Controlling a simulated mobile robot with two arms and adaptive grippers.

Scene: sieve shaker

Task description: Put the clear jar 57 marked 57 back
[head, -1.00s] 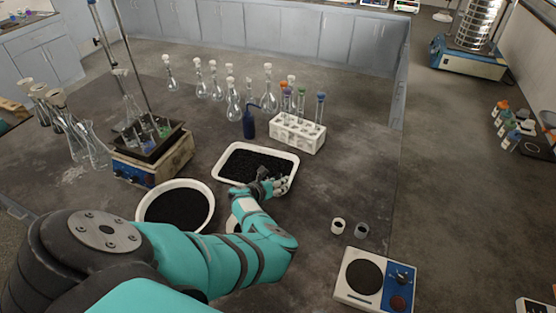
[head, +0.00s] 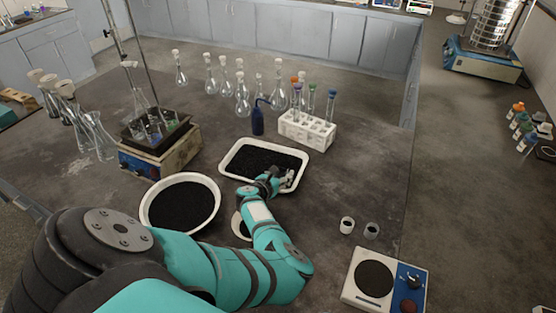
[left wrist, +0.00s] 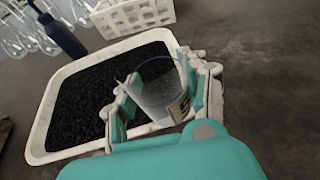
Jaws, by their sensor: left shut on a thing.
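A clear jar (left wrist: 158,90) with a pale label is in my left gripper (left wrist: 160,98). In the left wrist view the fingers close on it from both sides and its open mouth faces up, somewhat tilted. The label shows only in part, so its number cannot be read. In the head view my left gripper (head: 281,181) is at the front right corner of the white tray of black granules (head: 222,166); the jar is hard to make out there. The tray also shows behind the jar in the left wrist view (left wrist: 36,140). My right gripper is not in view.
Two small cups (head: 347,225) (head: 371,230) stand right of my arm, behind a blue-and-white balance (head: 408,285). A white tube rack (head: 308,134) and a blue bottle (head: 258,121) stand behind the tray. A round bowl (head: 150,222) is at left. Table between rack and cups is clear.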

